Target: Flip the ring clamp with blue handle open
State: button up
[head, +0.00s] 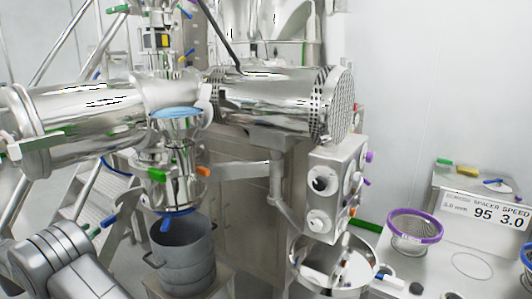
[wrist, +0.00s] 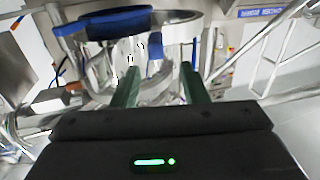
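A ring clamp with a small blue handle (head: 166,224) sits at the lower end of the shiny steel vessel (head: 176,188), just above a grey bucket. In the wrist view, a steel ring close ahead carries a wide blue part (wrist: 118,23) at upper left. A smaller blue piece (wrist: 155,54) shows beyond and between my fingertips; I cannot tell which one is the clamp's handle. My gripper (wrist: 160,68) has two green fingers held apart, with nothing clearly gripped between them. Contact with the ring cannot be told. In the head view my arm is at lower left and the fingers are not clear.
The grey bucket (head: 184,252) stands under the vessel. Green (head: 157,175) and orange (head: 203,171) handles sit higher on it. A horizontal steel drum (head: 270,100) and a knobbed control box (head: 335,186) are to the right. Stair rails stand behind at left.

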aim_at(105, 224)
jog(key=b+v, duration=0.2)
jog(key=v, duration=0.7)
jog(key=p+x, duration=0.4)
jog(key=x, duration=1)
jog(key=shift+w+d, duration=0.15)
jog(key=shift+w, duration=0.05)
jog(key=shift+w+d+f, duration=0.1)
jog(key=shift+s+d+n+y, duration=0.4)
jog(key=shift+d+y, duration=0.2)
jog(key=shift+d, duration=0.2)
jog(key=shift+a, duration=0.15)
